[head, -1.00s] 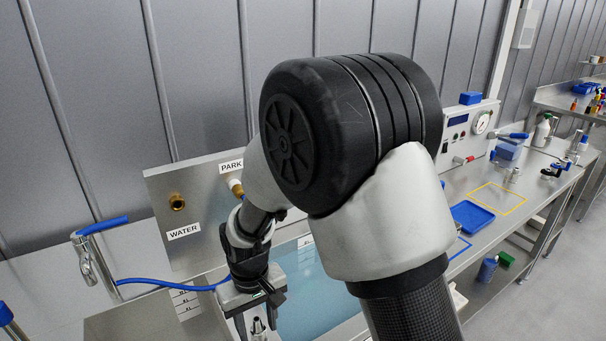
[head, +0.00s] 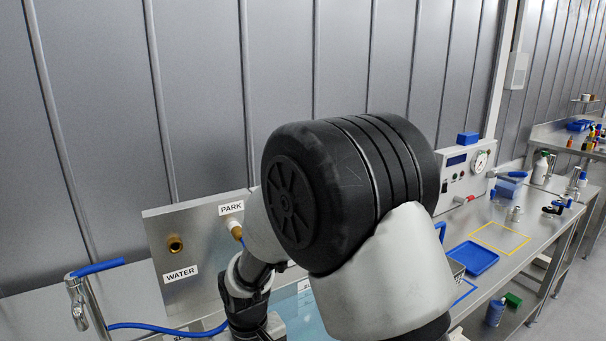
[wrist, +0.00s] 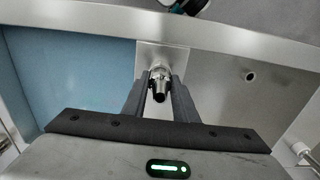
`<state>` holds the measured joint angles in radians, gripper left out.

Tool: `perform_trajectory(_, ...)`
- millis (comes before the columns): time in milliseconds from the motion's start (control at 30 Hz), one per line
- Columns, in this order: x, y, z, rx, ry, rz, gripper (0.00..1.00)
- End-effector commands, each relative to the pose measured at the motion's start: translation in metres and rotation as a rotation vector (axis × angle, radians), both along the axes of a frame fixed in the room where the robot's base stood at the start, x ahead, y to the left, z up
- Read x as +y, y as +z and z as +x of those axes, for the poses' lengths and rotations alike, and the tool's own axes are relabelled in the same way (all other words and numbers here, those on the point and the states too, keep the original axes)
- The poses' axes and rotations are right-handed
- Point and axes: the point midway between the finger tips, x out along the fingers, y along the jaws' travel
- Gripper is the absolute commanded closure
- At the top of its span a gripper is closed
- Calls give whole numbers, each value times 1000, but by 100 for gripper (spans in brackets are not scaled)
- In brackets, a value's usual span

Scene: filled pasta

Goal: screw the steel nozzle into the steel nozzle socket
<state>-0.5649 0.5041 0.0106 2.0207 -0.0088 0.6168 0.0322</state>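The steel nozzle (wrist: 160,84) is a small silvery piece with a dark open end, in the middle of the wrist view. My gripper (wrist: 160,78) has one finger on each side of it, and the fingers appear closed against its sides. Behind the nozzle is a light square plate (wrist: 177,56) on the steel surface. The steel nozzle socket cannot be made out; I cannot tell whether the nozzle is seated in anything. In the head view my wrist shows at the bottom edge, and the fingertips and nozzle are out of frame.
A blue water area (wrist: 80,85) lies left of the plate in the wrist view. A small round fitting (wrist: 249,76) is to its right. In the head view a steel panel (head: 205,232) labelled WATER and PARK stands behind my arm, with a blue-handled tap (head: 82,300) and hose at left.

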Motion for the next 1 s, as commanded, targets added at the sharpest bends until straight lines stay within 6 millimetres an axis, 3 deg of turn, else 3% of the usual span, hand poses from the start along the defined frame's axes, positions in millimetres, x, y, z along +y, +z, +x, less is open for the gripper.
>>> perform_trajectory(167,1,0,0,-1,-81,-1,100)
perform_trajectory(600,0,2,-1,0,-934,-1,100)
perform_trajectory(1000,0,0,0,1,-1025,-1,100)
